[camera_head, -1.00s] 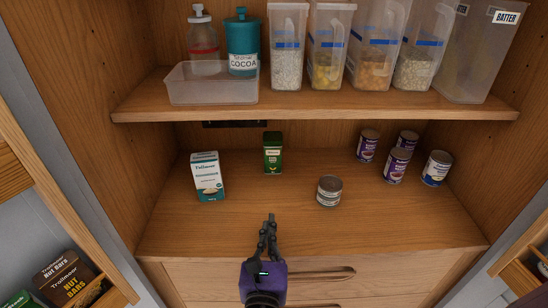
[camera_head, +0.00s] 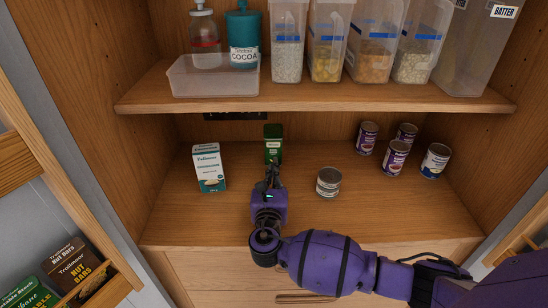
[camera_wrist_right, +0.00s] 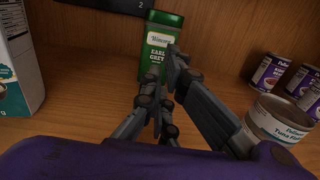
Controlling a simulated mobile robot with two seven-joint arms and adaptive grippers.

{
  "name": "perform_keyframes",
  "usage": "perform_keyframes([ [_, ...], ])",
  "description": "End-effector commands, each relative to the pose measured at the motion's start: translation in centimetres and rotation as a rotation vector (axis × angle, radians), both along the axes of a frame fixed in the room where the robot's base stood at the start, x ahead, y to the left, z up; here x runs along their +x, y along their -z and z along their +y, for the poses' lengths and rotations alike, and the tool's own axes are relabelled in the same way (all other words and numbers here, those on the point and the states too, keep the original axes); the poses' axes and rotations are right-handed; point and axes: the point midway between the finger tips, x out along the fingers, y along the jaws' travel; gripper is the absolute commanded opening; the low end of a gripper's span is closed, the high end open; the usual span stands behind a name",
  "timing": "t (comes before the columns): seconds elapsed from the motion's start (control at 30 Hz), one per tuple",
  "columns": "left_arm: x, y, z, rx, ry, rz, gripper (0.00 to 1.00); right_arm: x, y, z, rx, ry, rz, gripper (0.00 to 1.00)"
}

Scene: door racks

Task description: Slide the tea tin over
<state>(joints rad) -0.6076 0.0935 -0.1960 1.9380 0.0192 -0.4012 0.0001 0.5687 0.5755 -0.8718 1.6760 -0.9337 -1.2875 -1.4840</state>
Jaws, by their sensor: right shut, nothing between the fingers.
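The tea tin is a green upright box (camera_head: 273,146) at the back of the lower shelf. In the right wrist view the tea tin (camera_wrist_right: 158,42) reads "Earl Grey" and stands straight ahead, partly hidden by my fingers. My right gripper (camera_head: 271,172) is shut and empty, its fingertips just in front of the tin's lower part. I cannot tell whether they touch it. The fingers of my right gripper (camera_wrist_right: 165,85) also show in the wrist view. My left gripper is not in view.
A white and teal box (camera_head: 208,168) stands left of the tin. A tuna can (camera_head: 328,182) is close on the right of my gripper, and several cans (camera_head: 396,157) stand farther right. The upper shelf (camera_head: 315,101) with containers hangs above.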

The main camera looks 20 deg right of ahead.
Motion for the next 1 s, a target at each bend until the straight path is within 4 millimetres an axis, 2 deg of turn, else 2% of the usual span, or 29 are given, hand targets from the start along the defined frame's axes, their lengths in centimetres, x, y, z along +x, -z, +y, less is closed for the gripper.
perform_keyframes([
  [0.1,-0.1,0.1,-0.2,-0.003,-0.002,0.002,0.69,2.5,0.0,-0.9,-0.003,0.001,-0.001,0.00],
  [0.33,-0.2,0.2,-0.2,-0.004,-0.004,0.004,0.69,5.6,0.0,-2.1,-0.001,0.001,0.000,0.00],
  [0.5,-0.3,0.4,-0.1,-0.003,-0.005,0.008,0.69,6.5,0.0,-2.4,0.000,0.000,0.001,0.00],
  [0.87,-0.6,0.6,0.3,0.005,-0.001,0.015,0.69,6.7,0.1,-2.4,0.000,0.000,0.001,0.00],
  [1.0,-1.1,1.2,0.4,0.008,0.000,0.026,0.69,7.8,0.4,-2.5,-0.001,0.001,0.004,0.00],
])
